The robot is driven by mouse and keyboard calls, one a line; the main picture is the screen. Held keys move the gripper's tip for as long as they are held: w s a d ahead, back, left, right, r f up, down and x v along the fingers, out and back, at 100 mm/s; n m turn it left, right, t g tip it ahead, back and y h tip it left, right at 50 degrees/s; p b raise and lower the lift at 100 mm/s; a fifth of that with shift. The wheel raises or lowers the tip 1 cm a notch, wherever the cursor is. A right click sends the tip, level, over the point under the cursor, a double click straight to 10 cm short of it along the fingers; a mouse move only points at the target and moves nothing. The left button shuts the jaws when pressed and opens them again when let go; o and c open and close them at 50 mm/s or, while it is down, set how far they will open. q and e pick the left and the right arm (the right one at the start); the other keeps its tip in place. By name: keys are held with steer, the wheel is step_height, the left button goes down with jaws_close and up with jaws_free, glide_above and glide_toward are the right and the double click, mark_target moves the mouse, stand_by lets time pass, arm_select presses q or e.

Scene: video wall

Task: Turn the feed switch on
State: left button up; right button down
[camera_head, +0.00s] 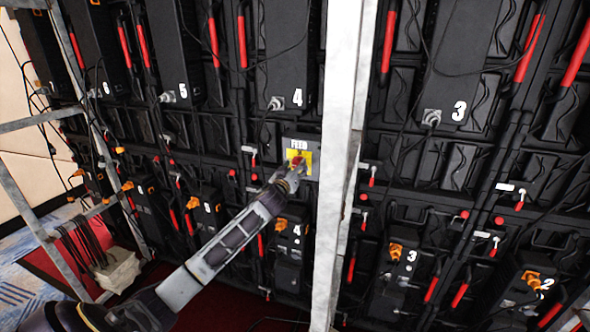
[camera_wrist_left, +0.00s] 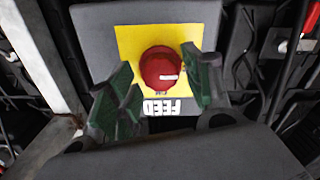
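The feed switch (camera_head: 298,160) is a red knob on a yellow plate, on a grey box under a white "FEED" label, in the middle of the head view. In the left wrist view the red knob (camera_wrist_left: 161,67) shows close up, with a short white mark on its right side. My left gripper (camera_head: 296,170) is at the switch and partly covers it. In the left wrist view its two green-padded fingers (camera_wrist_left: 160,85) are spread, one on each side of the knob. The right finger is very near the knob; I cannot tell whether it touches. My right gripper is not in view.
A pale metal post (camera_head: 341,130) stands just right of the switch. Black numbered panels (camera_head: 285,50) with red handles, cables and orange plugs fill the wall behind. A metal frame (camera_head: 45,235) stands at left, with a white block (camera_head: 118,270) beside it.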

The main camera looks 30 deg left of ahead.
arm_select(q)
steer(key=c, duration=0.7)
steer(key=shift+o, duration=0.2)
steer(key=shift+m, duration=0.5)
steer(key=m+p, duration=0.2)
steer(key=m, duration=0.4)
steer(key=m+p, duration=0.2)
steer(key=m, duration=0.4)
steer(key=shift+a, duration=0.1)
steer(key=m+p, duration=0.2)
steer(key=m, duration=0.3)
